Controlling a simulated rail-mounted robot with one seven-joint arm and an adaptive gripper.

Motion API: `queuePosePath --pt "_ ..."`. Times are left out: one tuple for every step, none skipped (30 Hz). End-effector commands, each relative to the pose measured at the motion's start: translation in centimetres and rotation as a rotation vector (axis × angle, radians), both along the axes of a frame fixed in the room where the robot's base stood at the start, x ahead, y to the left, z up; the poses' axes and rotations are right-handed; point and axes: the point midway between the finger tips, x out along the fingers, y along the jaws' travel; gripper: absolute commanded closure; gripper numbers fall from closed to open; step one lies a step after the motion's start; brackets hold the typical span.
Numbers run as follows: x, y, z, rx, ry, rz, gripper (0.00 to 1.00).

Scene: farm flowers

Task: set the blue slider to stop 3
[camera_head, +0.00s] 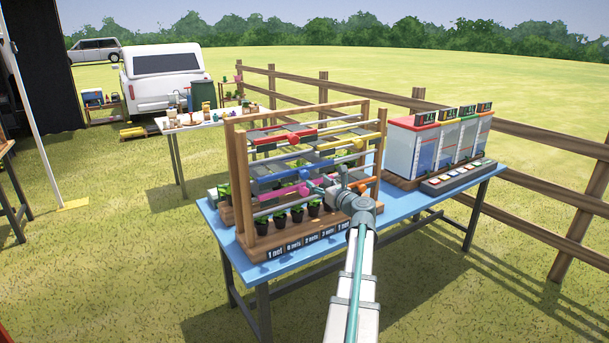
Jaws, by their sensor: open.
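A wooden rack with several metal rails stands on the blue table, with coloured sliders on its rails. The blue slider (280,174) is on a rail in the rack's left-middle part, below the red slider (284,139) and above the magenta slider (290,193). Stop marks on its rail are too small to read. My gripper (319,187) is in front of the rack, lower and right of the blue slider, near the right end of the magenta one. Its jaws are open, and I see nothing held. My arm and gripper hide part of the rack's lower right.
A yellow slider (342,146) sits upper right in the rack. Small potted plants (296,213) stand along its base above a label strip (307,243). White boxes with displays (440,145) stand right on the blue table (407,200). A wooden fence (520,133) runs behind.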

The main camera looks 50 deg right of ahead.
Motion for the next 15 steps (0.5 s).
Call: queuePosePath --pt "0.8 -0.4 0.1 0.0 0.001 0.002 0.39" --pt "1.2 -0.6 0.1 0.0 0.001 0.002 0.39" --pt "1.9 -0.8 0.1 0.0 0.001 0.002 0.39" --pt "2.4 -1.0 0.1 0.0 0.001 0.002 0.39" --pt "2.9 -1.2 0.1 0.0 0.001 0.002 0.39" --pt "3.6 -1.5 0.1 -0.001 0.001 0.003 0.39" --pt "4.1 -1.6 0.1 0.0 0.002 0.003 0.39" --pt "4.6 -1.8 0.1 -0.002 0.002 0.003 0.39" --pt "5.2 -2.1 0.2 -0.002 0.002 0.002 0.39" --pt "5.7 -2.2 0.2 -0.002 0.002 0.002 0.39" --pt "6.1 -2.4 0.2 -0.002 0.002 0.002 0.39" --pt "6.6 -2.5 0.1 -0.002 0.002 0.002 0.39" --pt "7.0 -2.7 0.1 -0.002 0.002 0.002 0.39" --pt "7.3 -2.8 0.1 -0.002 0.003 0.002 0.39" --pt "7.7 -2.9 0.1 -0.002 0.002 0.002 0.39"
